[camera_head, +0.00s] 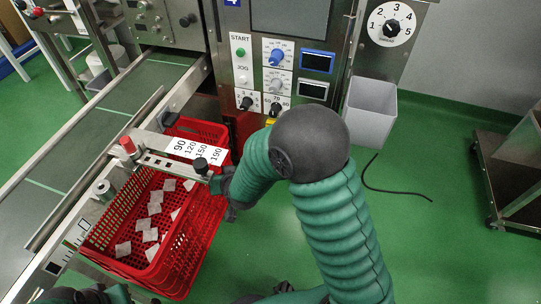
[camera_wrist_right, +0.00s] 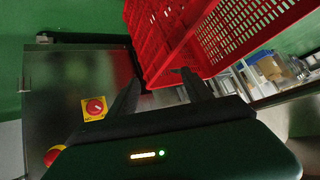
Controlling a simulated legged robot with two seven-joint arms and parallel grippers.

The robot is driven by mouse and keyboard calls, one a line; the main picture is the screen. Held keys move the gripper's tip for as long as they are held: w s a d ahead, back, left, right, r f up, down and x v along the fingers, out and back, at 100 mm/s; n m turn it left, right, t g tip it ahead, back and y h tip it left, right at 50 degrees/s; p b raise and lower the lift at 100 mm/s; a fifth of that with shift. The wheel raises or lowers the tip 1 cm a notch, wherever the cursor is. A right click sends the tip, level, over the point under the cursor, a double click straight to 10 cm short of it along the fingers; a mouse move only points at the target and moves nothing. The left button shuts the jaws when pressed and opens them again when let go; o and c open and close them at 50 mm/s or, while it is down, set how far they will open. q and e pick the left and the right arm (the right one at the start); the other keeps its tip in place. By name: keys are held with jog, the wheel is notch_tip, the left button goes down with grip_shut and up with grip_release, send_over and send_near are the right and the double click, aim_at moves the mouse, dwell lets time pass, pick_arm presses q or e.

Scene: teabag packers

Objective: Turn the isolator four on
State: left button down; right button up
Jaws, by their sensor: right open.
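A red rotary switch on a yellow plate (camera_wrist_right: 95,107) sits on a grey metal cabinet in the right wrist view, left of my right gripper (camera_wrist_right: 158,88). A second red and yellow control (camera_wrist_right: 54,155) is partly cut off by my gripper body at the lower left. No number is readable on either, so I cannot tell which is isolator four. My right gripper is open and empty, its two dark fingers apart and clear of the switch. In the head view, my right arm hides most of the cabinet's lower front. My left gripper's jaws are out of view.
The control panel (camera_head: 240,75) has knobs and displays. A grey bin (camera_head: 371,108) hangs right.

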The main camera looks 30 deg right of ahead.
jog(key=w+d+f+m+t+h+b, duration=0.1)
jog(key=w+d+f+m+t+h, duration=0.25)
jog(key=w, duration=0.25)
jog(key=s+d+f+m+g+h+b, duration=0.2)
jog(key=s+d+f+m+h, duration=0.35)
jog(key=d+h, duration=0.3)
jog(key=w+d+h+b, duration=0.1)
jog(key=w+d+b, duration=0.7)
jog(key=w+d, duration=0.2)
jog(key=shift+w+d+r, duration=0.15)
jog(key=shift+d+r, duration=0.3)
jog(key=shift+d, duration=0.7)
jog(key=shift+t, duration=0.25)
jog(key=shift+c, duration=0.3)
grip_shut()
